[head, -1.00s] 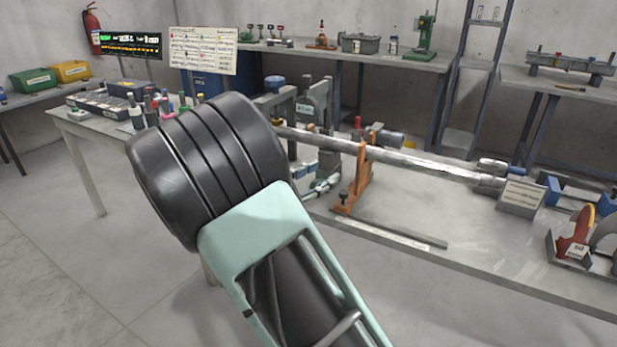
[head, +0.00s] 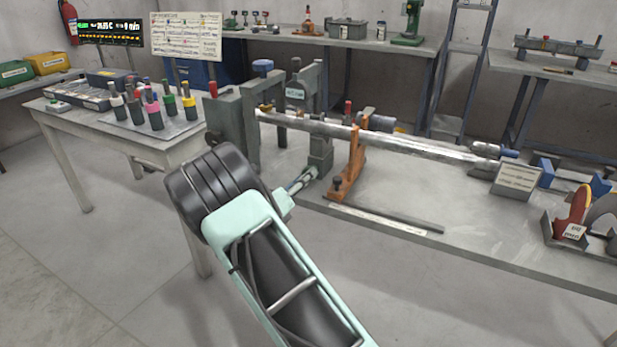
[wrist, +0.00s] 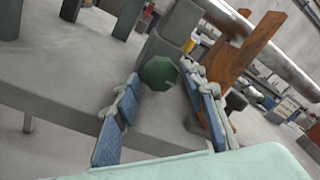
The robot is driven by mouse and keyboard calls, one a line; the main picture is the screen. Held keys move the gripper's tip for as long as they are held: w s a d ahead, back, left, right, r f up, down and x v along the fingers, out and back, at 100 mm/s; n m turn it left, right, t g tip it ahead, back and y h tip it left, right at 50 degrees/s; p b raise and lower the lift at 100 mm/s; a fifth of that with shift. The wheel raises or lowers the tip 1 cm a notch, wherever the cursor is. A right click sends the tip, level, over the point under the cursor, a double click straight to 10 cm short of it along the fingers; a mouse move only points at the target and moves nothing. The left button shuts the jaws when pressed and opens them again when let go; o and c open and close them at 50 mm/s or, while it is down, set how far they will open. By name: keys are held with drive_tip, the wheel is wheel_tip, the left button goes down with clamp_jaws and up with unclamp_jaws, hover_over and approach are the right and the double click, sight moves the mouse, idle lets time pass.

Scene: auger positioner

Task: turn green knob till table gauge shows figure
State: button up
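My gripper (head: 303,180) is open, with one blue-padded finger on each side of the knob and gaps visible between. Whether the fingers reach past the knob is hard to tell. In the head view the gripper is at the bench's front edge, below the grey uprights, and I cannot make out the knob.
A long metal shaft (head: 400,145) runs along the bench (head: 420,210), propped by an orange stand (head: 352,168). A loose grey bar (head: 395,218) lies near the front edge. Several colour-topped handles stand on the left table (head: 60,112). A black display panel (head: 110,32) hangs behind.

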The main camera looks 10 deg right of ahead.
drive_tip(key=shift+x, duration=1.65)
drive_tip(key=c, duration=0.9)
